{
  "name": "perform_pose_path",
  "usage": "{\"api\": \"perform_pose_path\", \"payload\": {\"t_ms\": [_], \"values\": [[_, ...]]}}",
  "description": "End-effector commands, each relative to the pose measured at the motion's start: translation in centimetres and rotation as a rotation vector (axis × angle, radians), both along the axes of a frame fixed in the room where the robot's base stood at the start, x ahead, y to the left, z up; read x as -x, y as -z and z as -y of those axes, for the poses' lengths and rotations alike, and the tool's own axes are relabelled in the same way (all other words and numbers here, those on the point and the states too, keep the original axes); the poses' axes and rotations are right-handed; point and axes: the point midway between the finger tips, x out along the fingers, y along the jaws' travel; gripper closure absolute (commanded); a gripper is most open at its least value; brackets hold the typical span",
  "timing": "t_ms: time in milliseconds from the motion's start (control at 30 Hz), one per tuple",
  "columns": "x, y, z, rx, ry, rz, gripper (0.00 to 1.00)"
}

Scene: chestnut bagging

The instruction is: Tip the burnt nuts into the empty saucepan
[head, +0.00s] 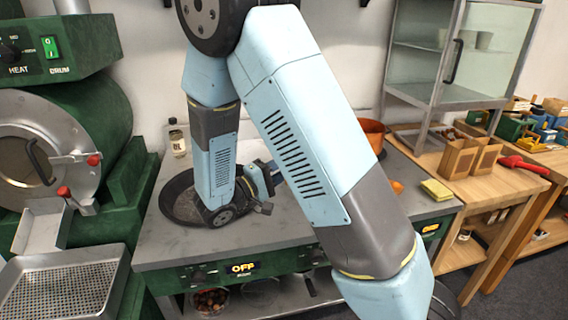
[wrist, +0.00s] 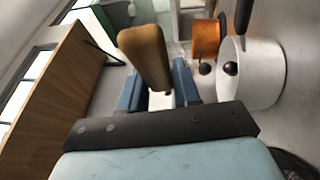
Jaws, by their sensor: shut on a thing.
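My gripper (wrist: 158,92) is shut on a tan wooden handle (wrist: 145,55) that stands up between its blue fingers in the wrist view. What the handle belongs to is hidden. A pale metal saucepan (wrist: 265,75) with a dark handle is to the right of my gripper; its inside is not shown. In the head view my gripper (head: 268,178) is above the stove top, partly behind my arm. A wide dark pan (head: 178,205) lies on the stove to its left, partly covered by my arm. I cannot make out burnt nuts.
A copper pot (head: 373,130) stands at the back of the stove, also in the wrist view (wrist: 207,38). A yellow sponge (head: 436,190) lies at the right. A bottle (head: 177,140) stands behind the pan. The green roaster (head: 75,120) is at the left.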

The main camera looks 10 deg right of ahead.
Motion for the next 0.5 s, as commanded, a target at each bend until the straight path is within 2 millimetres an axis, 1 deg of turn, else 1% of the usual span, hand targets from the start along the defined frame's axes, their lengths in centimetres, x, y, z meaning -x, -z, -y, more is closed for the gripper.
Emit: {"api": "perform_pose_path", "payload": {"t_ms": [167,500], "values": [[0.0,1.0,-0.5,0.106,-0.003,-0.002,1.0],[0.0,2.6,-0.7,0.284,0.0,-0.003,1.0]]}}
